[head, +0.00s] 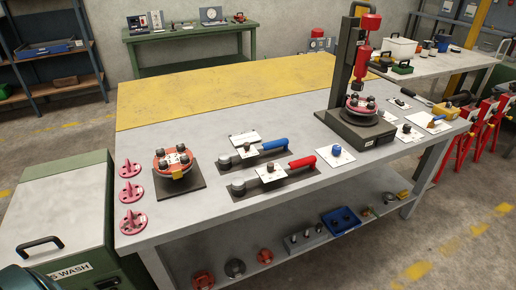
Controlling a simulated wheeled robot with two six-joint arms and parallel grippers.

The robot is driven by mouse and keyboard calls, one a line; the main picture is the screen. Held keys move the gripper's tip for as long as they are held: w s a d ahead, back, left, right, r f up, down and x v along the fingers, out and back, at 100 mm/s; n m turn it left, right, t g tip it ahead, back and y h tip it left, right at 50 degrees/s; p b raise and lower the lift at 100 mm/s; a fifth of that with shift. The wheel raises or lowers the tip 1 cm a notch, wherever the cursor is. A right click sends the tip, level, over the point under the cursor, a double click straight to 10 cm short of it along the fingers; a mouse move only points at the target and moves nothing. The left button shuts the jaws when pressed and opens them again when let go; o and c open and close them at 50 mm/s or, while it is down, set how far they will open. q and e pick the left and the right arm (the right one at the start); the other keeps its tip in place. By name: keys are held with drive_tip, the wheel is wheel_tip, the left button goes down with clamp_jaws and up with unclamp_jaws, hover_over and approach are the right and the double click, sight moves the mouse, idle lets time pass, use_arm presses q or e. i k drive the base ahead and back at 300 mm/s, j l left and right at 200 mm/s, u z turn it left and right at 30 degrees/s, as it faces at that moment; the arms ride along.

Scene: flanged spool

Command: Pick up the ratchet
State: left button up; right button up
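Two ratchet-like tools lie on dark mats in the middle of the grey workbench (210,130). One has a blue handle (274,144) and the other, nearer the front edge, has a red handle (302,163). Both have round grey heads at the left end. I cannot tell which of the two is the ratchet. Neither of my grippers is in view, and nothing holds either tool.
A red flanged spool (173,162) with dark knobs stands left of the tools. Three pink pieces (131,193) line the left edge. A tall dark press (345,65) with a red head stands to the right over another spool (362,108). The yellow mat (220,88) is clear.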

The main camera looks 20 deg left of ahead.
sight(225, 162)
drive_tip(key=i+l+u, duration=0.65)
drive_tip(key=i+l, duration=0.1)
